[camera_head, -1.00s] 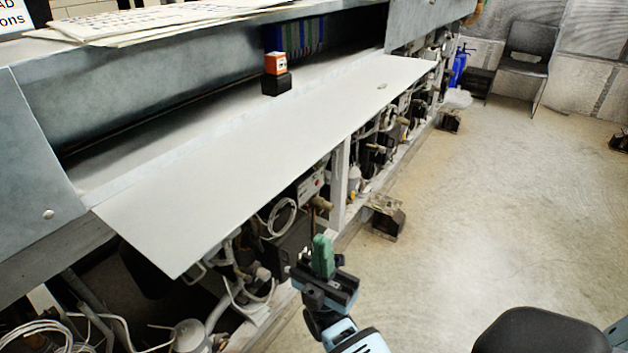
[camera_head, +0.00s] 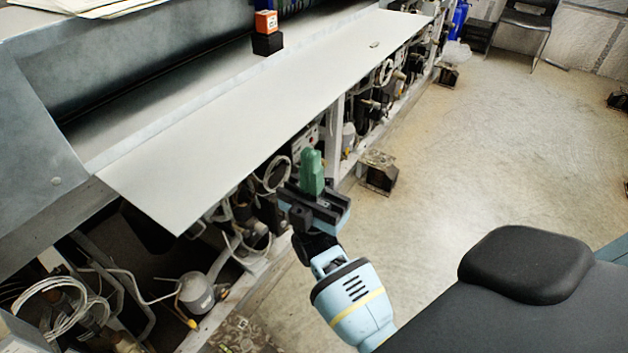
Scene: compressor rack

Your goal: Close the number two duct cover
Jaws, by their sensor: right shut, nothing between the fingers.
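The duct cover (camera_head: 270,120) is a long pale grey panel, hinged along its back edge. It lies folded down and open, sticking out from the rack toward the floor side, with the long duct opening (camera_head: 150,85) bare behind it. I cannot read a number on it. My right gripper (camera_head: 312,172) has green fingertips pressed together with nothing between them. It points up just outside the cover's front edge, near the middle of its length and apart from it in the picture. My left gripper is out of view.
An orange and black block (camera_head: 267,34) stands at the duct behind the cover. Pipes, cables and compressors (camera_head: 197,292) fill the rack below. Papers (camera_head: 80,8) lie on top. A chair (camera_head: 525,25) stands far back. The floor (camera_head: 480,140) at the right is mostly clear.

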